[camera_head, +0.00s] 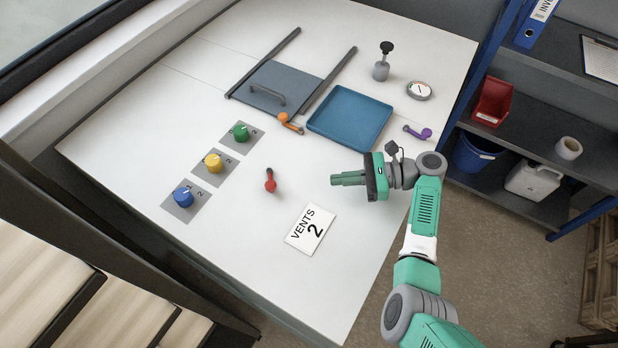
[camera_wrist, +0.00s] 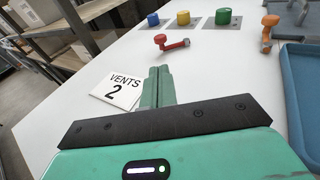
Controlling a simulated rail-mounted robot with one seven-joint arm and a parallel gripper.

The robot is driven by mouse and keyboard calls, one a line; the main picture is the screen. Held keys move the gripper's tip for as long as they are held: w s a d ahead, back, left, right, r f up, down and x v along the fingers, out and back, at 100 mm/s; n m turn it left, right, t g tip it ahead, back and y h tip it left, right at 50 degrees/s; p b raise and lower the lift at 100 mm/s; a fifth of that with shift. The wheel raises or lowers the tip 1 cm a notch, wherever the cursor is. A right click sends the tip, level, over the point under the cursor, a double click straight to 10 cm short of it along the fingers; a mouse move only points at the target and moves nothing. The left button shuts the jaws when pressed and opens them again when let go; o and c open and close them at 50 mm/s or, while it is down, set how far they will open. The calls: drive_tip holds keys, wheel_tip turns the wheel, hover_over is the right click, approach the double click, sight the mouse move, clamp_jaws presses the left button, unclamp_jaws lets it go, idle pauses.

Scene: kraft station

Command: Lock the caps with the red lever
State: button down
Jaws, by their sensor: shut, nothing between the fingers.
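The red lever (camera_head: 270,181) stands on the white table left of my gripper, with its arm pointing away from the camera. In the wrist view the red lever (camera_wrist: 172,43) lies beyond the fingertips. Three round caps sit on grey plates: green (camera_head: 241,132), yellow (camera_head: 213,161) and blue (camera_head: 183,196). The wrist view shows the blue cap (camera_wrist: 152,19), yellow cap (camera_wrist: 183,17) and green cap (camera_wrist: 223,16). My gripper (camera_head: 333,181) is shut and empty above the table, apart from the lever.
A card reading "VENTS 2" (camera_head: 311,230) lies in front. An orange lever (camera_head: 288,122) stands by a grey sliding panel (camera_head: 268,84). A blue tray (camera_head: 350,118), purple lever (camera_head: 419,132), gauge (camera_head: 419,91) and black-knobbed plunger (camera_head: 382,68) are farther back. Table between gripper and red lever is clear.

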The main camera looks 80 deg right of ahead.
approach(270, 178)
drive_tip(key=w+a, duration=0.2)
drive_tip(key=w+a+r+p, duration=0.1)
drive_tip(key=a, duration=0.1)
drive_tip(key=shift+w+a+r, duration=0.1)
drive_tip(key=shift+w+a, duration=0.2)
drive_tip(key=shift+w, duration=0.05)
